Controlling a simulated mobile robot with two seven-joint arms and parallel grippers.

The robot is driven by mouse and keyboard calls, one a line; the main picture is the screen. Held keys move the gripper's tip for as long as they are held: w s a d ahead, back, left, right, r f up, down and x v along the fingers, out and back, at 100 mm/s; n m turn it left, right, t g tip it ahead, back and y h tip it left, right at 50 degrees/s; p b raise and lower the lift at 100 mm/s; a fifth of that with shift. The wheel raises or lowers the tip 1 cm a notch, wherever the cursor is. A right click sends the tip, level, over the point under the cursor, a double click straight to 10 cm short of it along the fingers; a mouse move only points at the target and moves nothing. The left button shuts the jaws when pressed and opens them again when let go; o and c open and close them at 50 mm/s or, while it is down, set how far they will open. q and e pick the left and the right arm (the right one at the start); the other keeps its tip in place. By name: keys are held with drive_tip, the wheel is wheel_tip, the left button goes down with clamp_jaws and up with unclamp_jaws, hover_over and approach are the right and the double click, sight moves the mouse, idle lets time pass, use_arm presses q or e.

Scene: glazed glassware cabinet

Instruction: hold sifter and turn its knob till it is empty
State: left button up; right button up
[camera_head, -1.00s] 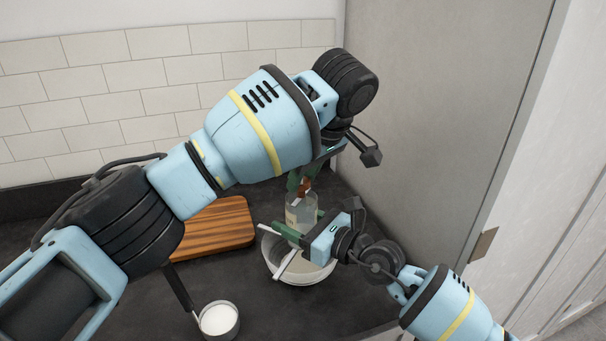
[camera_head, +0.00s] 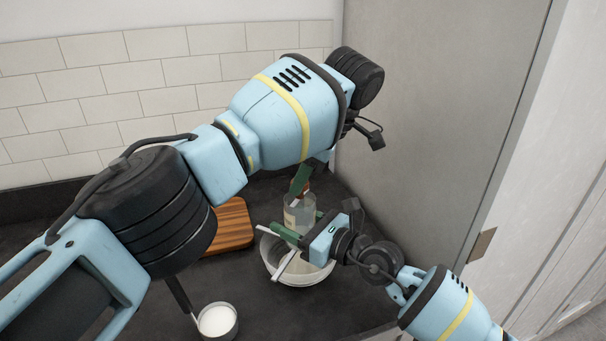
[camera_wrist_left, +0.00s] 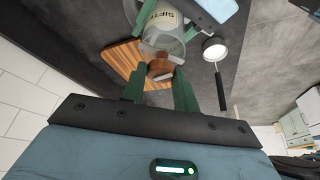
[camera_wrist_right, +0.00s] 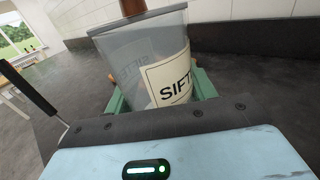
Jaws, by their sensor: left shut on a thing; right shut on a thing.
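The sifter (camera_head: 297,213) is a clear container with a cream label, held upright over a pale bowl (camera_head: 288,278). In the right wrist view the sifter (camera_wrist_right: 140,62) fills the upper middle, with part of its label readable. My right gripper (camera_head: 302,228) is shut around the sifter's body. The brown knob (camera_wrist_left: 160,68) is on top of the sifter. My left gripper (camera_wrist_left: 160,82) is shut on the knob from above; its arm hides part of the scene in the head view. I cannot tell how much is inside the sifter.
A dark-handled cup with white contents (camera_head: 217,320) stands at the front left of the dark counter. A striped wooden board (camera_head: 232,226) lies behind it. A grey panel (camera_head: 430,110) rises close on the right; a tiled wall (camera_head: 160,75) is behind.

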use_arm(q)
drive_tip(key=o, duration=1)
